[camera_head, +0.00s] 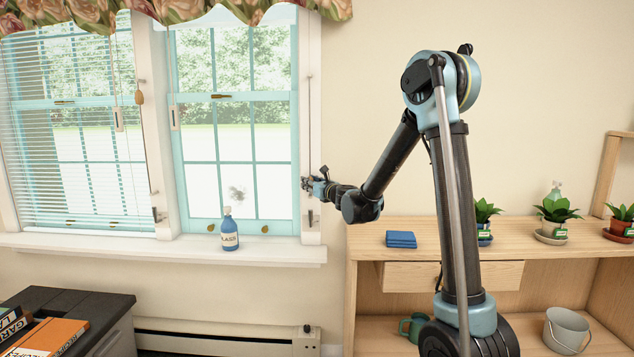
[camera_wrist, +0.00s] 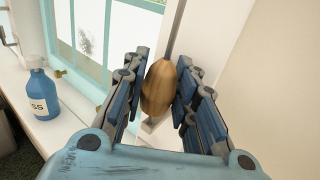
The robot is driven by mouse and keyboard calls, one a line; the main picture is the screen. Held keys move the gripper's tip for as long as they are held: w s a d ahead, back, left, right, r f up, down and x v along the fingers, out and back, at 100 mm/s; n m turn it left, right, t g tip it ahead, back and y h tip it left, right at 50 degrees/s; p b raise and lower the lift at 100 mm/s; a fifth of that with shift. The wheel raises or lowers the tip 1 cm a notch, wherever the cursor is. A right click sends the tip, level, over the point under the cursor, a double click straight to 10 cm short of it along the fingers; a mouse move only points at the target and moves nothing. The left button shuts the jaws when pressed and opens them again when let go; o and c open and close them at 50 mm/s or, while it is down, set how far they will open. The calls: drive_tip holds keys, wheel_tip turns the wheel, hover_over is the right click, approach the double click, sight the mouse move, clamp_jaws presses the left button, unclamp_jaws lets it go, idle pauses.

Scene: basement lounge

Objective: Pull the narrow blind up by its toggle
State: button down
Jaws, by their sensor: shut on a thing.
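My gripper (camera_head: 307,184) is at the right frame of the narrow window. In the wrist view its fingers (camera_wrist: 160,95) stand on both sides of a wooden toggle (camera_wrist: 159,88), shut on it. The toggle hangs on a cord (camera_wrist: 178,28), which runs up the white frame in the head view (camera_head: 309,120). In the head view the toggle itself is hidden by the gripper or too small to tell. No slats cover the narrow window's panes (camera_head: 232,140); a pale strip (camera_head: 277,17) under the valance may be the raised narrow blind.
A blue spray bottle (camera_head: 229,232) stands on the sill (camera_head: 180,250), left of my gripper. The wide blind (camera_head: 65,130) is down over the left window, with its own toggle (camera_head: 139,97). A wooden shelf unit (camera_head: 370,268) with plants stands at the right.

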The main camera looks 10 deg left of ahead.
drive_tip(key=shift+d+f, duration=0.15)
drive_tip(key=c, duration=1.5)
unclamp_jaws()
drive_tip(key=shift+w, duration=0.1)
drive_tip(key=shift+c, duration=0.2)
drive_tip(key=v, duration=1.2)
drive_tip(key=shift+f, duration=0.1)
